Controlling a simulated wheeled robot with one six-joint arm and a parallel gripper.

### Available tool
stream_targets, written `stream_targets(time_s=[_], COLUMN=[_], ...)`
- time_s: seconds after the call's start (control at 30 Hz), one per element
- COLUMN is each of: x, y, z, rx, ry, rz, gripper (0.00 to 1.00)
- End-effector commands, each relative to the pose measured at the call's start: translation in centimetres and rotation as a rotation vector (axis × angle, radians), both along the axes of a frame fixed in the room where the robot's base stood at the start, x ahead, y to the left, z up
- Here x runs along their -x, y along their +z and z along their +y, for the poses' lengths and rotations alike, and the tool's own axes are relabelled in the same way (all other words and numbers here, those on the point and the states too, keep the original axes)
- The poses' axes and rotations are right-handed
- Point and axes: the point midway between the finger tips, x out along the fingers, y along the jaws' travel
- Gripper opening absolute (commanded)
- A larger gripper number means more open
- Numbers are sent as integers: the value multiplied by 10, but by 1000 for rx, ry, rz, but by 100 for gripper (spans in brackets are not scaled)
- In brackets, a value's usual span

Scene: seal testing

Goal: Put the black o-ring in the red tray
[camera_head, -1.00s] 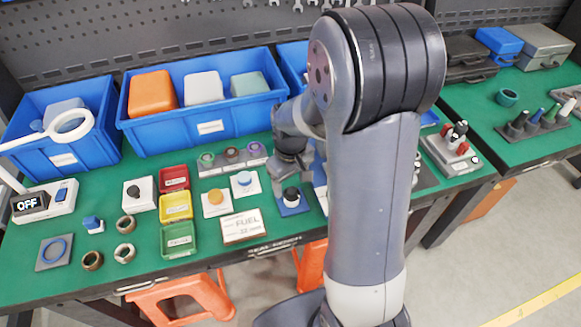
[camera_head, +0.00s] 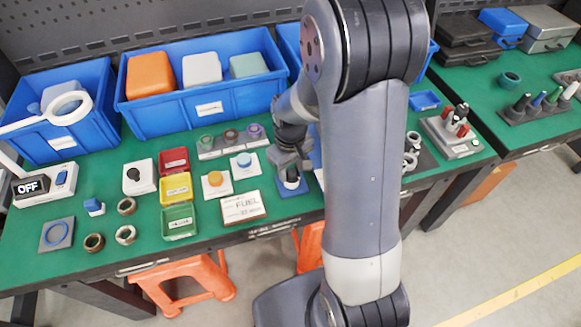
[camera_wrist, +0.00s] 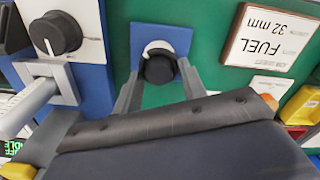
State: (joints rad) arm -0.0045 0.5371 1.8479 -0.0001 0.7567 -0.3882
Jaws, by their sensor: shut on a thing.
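The red tray (camera_head: 174,163) lies behind the yellow and green trays, left of the middle of the table, and looks empty apart from its label. My gripper (camera_head: 290,172) is low over a small blue plate (camera_head: 293,190), to the right of the trays. In the wrist view, my gripper (camera_wrist: 157,84) has its fingers on both sides of a black round piece (camera_wrist: 158,69) and is shut on it. The piece sits at the blue plate, with a white edge showing behind it. I cannot tell whether it is the black o-ring.
The yellow tray (camera_head: 175,187), green tray (camera_head: 178,222), orange-button box (camera_head: 217,184) and FUEL sign (camera_head: 242,207) stand between my gripper and the left side. Brown and grey rings (camera_head: 127,206) lie left of the trays. Blue bins (camera_head: 205,108) stand behind.

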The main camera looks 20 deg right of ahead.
Motion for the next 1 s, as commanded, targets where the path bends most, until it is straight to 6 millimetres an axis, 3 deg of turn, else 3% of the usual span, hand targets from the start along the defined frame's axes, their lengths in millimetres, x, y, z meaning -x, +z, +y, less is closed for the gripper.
stream_targets(time_s=[0.13,0.17,0.43,1.0], x=[0,0,0,0], y=[0,0,0,16], z=[0,0,0,0], rx=[0,0,0,0], ry=[0,0,0,0], rz=[0,0,0,-1], gripper=[18,37,15,15])
